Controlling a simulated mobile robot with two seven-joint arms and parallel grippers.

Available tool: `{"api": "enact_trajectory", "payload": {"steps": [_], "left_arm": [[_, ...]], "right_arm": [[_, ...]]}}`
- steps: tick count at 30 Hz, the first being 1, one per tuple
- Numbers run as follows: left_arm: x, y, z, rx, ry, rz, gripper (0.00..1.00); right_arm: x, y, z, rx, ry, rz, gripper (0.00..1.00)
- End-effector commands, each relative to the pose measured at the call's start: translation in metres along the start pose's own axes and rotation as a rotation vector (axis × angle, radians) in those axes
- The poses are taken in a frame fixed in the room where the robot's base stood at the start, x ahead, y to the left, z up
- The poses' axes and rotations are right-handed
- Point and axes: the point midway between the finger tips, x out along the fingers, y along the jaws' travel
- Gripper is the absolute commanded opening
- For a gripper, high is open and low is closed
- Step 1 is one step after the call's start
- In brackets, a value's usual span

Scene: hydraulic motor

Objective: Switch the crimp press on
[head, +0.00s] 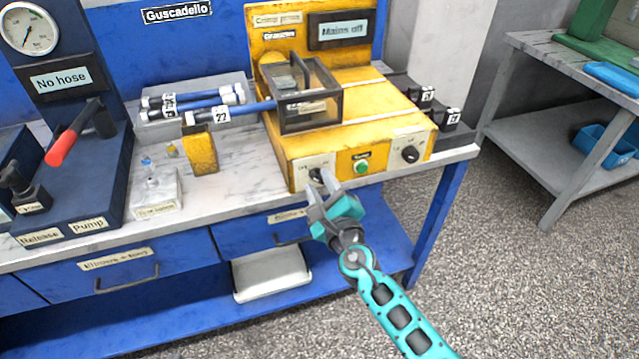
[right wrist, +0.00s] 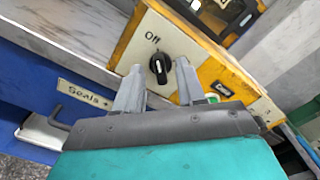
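The yellow crimp press (head: 350,135) stands on the bench, and its display (head: 341,29) reads "Mains off". A black rotary switch (head: 316,175) sits at the left of its front panel. In the right wrist view the switch (right wrist: 159,67) has an "Off" label at its upper left. My right gripper (head: 322,190) is open in front of this switch. In the right wrist view its two fingers (right wrist: 158,78) stand either side of the switch, with gaps visible; I cannot tell how far the tips are from the panel. My left gripper is out of view.
The panel also has a green button (head: 361,166) and a second black knob (head: 410,154). A clear guard box (head: 310,95) with a blue hose (head: 245,109) stands on the press. The drawer (head: 290,232) and its handle lie below the bench edge.

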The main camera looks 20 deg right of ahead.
Motion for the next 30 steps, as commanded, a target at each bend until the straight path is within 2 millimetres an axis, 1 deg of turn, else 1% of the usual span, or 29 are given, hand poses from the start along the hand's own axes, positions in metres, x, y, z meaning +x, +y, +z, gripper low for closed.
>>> {"api": "enact_trajectory", "payload": {"steps": [1,4,13,14,25,26,30], "left_arm": [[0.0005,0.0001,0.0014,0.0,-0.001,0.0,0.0],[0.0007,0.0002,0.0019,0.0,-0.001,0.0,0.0],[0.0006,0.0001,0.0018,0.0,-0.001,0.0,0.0],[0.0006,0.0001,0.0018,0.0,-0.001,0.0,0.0],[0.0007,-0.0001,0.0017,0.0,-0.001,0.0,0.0],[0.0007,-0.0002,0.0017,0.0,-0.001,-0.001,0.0],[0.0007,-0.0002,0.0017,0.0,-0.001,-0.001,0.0]], "right_arm": [[0.0051,0.0002,-0.0001,0.0,-0.001,0.0,0.39],[0.0101,0.0004,-0.0004,0.001,0.0,0.001,0.39],[0.0121,0.0,-0.0001,0.001,0.0,0.001,0.39],[0.012,0.0,-0.0001,0.001,0.0,0.001,0.37],[0.0117,0.0,-0.0002,0.001,0.0,0.001,0.02],[0.0117,0.0,-0.0002,0.001,0.0,0.001,0.0],[0.0117,0.0,-0.0002,0.006,0.0,0.001,0.0]]}}
